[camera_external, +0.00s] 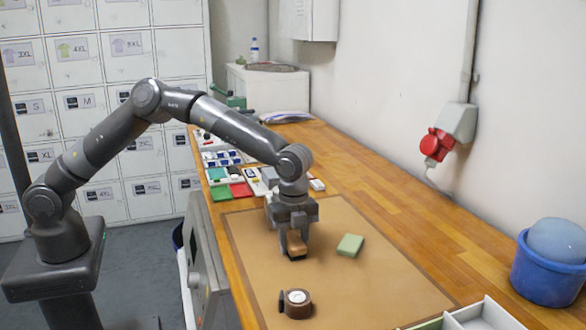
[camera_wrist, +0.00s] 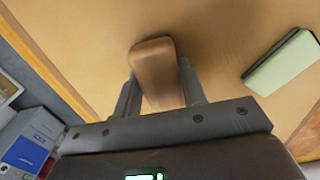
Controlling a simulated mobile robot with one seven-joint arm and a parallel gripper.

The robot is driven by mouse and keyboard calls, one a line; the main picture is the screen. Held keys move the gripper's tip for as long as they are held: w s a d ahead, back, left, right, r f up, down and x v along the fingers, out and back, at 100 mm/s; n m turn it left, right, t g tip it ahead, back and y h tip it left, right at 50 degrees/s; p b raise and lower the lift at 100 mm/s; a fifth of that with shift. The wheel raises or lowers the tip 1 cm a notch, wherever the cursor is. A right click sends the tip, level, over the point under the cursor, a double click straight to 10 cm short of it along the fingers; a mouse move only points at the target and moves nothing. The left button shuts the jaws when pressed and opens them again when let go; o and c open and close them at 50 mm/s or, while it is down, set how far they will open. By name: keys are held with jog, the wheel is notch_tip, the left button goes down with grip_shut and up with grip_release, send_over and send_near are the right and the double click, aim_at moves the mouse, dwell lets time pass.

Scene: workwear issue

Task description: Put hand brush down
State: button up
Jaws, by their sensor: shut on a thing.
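The hand brush (camera_external: 296,245) has a brown wooden body with a dark underside. My gripper (camera_external: 292,230) is shut on it and points down over the tan mat (camera_external: 335,285). In the wrist view the brush (camera_wrist: 155,68) sits between the two fingers of my gripper (camera_wrist: 160,95), its rounded brown end reaching forward. The brush is at or just above the mat; I cannot tell whether it touches. Its bristles are mostly hidden.
A green block (camera_external: 350,245) lies on the mat to the right of the brush. A grey divided tray (camera_external: 480,318) and a blue bucket (camera_external: 547,275) stand at the right. Small items line the bench's left edge.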

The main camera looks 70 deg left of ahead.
jog(key=o, duration=1)
jog(key=shift+f, duration=0.1)
